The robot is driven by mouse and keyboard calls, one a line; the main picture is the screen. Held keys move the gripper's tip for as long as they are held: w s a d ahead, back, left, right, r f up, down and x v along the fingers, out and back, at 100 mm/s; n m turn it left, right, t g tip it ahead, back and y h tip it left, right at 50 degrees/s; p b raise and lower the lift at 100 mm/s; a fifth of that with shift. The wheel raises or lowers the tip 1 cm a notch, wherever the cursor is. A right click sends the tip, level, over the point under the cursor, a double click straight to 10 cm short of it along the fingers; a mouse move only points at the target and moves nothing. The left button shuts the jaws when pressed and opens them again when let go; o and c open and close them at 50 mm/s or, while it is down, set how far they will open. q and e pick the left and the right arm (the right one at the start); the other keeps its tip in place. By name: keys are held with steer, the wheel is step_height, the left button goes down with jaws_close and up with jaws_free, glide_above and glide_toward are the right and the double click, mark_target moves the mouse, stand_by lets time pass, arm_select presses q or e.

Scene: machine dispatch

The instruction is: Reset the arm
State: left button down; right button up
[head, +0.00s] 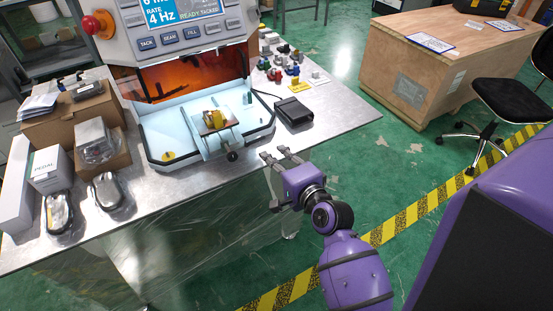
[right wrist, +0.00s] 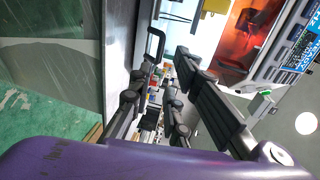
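My right arm is purple and reaches up from the bottom of the head view. Its right gripper (head: 276,156) is at the front edge of the metal table, to the right of the machine's tray and apart from it. Its two dark fingers are spread with nothing between them. The right wrist view also shows the right gripper (right wrist: 170,52), with its fingers apart and the machine beyond. My left gripper shows in neither view.
The machine (head: 187,40) with a lit screen stands on the metal table (head: 325,112); a yellow part (head: 214,119) sits on its light-blue tray. A black box (head: 293,112) lies beside it. Boxes crowd the left. A wooden crate (head: 408,75) and chair (head: 515,105) stand right.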

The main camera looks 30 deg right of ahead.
stand_by(0.4)
arm_select(q)
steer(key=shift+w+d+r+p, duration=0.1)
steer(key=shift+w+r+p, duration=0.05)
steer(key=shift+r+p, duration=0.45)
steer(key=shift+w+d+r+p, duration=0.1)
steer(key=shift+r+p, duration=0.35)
steer(key=shift+p, duration=0.1)
arm_select(e)
steer(key=s+a+f+n+g, duration=0.1)
steer(key=s+f+n+g, duration=0.1)
steer(key=s+f+n, duration=0.4)
steer(key=s+a+f+n+g, duration=0.2)
steer(key=s+f+n, duration=0.4)
steer(key=s, duration=0.9)
steer(key=s+a+f+n+g, duration=0.2)
steer(key=s+f+n+g, duration=0.1)
steer(key=s+f+n, duration=0.3)
steer(key=s+f, duration=0.2)
steer(key=s, duration=0.2)
steer(key=shift+s+a+f, duration=0.25)
steer(key=shift+s+f, duration=0.1)
steer(key=shift+f, duration=0.05)
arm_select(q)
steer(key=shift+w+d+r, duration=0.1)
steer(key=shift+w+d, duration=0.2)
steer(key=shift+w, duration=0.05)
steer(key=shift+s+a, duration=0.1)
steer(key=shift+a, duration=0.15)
